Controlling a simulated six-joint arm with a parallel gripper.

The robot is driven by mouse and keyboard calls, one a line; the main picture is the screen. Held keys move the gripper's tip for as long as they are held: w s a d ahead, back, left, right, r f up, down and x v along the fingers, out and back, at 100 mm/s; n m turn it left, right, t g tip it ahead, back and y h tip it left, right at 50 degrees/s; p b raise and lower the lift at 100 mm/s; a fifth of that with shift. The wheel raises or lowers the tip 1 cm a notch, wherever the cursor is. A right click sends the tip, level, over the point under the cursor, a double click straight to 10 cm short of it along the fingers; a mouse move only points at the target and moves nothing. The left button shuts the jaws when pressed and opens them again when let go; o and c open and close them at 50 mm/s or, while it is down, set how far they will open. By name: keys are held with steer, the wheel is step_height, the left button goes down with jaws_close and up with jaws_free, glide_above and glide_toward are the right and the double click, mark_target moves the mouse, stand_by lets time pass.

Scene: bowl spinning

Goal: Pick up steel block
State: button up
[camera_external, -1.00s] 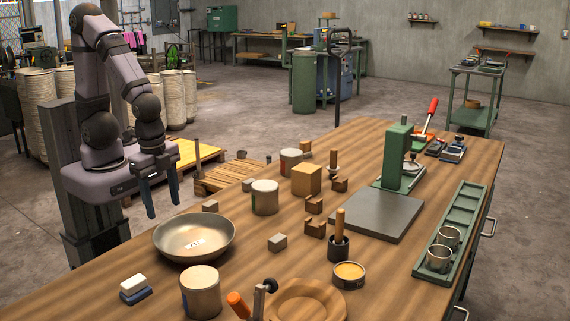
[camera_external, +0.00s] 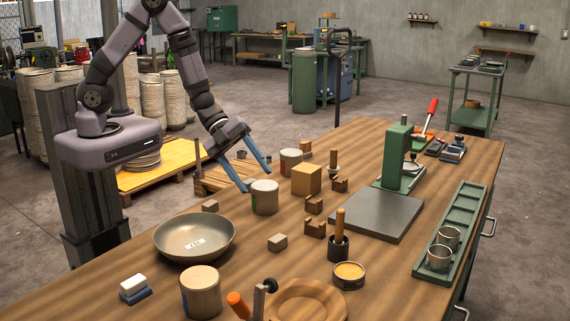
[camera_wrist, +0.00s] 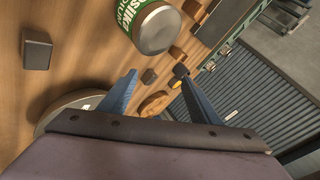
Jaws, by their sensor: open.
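Two small grey blocks lie on the table in the external view. One block (camera_external: 277,242) is right of the bowl. The other block (camera_external: 210,206) is browner and lies behind the bowl; I cannot tell which is steel. The wrist view shows a dark grey block (camera_wrist: 37,55) at upper left, outside the fingers. My gripper (camera_external: 256,176) is open, with blue fingers spread and tilted, near the pale-topped can.
The pale-topped can (camera_external: 264,197) stands close to my lower finger. A wide metal bowl (camera_external: 175,240) sits in front of the browner block. A wooden cube (camera_external: 306,179) and several small brown blocks stand to the right. Some bare table separates the bowl and the greyer block.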

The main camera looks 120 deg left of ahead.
step_height(320, 180, up, 4)
steer(key=s+m+t+h+p, duration=0.1)
steer(key=s+m+t+h, duration=0.1)
steer(key=m+t+h, duration=0.1)
steer(key=n+t+b, duration=0.2)
steer(key=n+b, duration=0.2)
steer(key=n, duration=0.3)
glide_above(210, 203)
steer(key=s+a, duration=0.1)
steer(key=a, duration=0.5)
steer(key=f, duration=0.9)
steer(key=shift+d, duration=0.25)
steer(key=s+d+f+n, duration=0.1)
steer(key=s+n, duration=0.1)
steer(key=s+d+f+n+t+b, duration=0.1)
steer(key=s+f+n, duration=0.1)
steer(key=s+d+f+n+t+b, duration=0.1)
steer(key=s+n, duration=0.1)
steer(key=shift+s+d+f+y, duration=0.1)
steer(key=shift+d+f+y, duration=0.2)
steer(key=shift+d+y, duration=0.1)
steer(key=shift+s+d+f+n, duration=0.15)
steer(key=shift+d+n, duration=0.05)
steer(key=shift+n, duration=0.3)
steer(key=shift+x, duration=1.1)
steer(key=shift+x, duration=2.6)
steer(key=shift+a, duration=0.2)
steer(key=shift+c, duration=0.6)
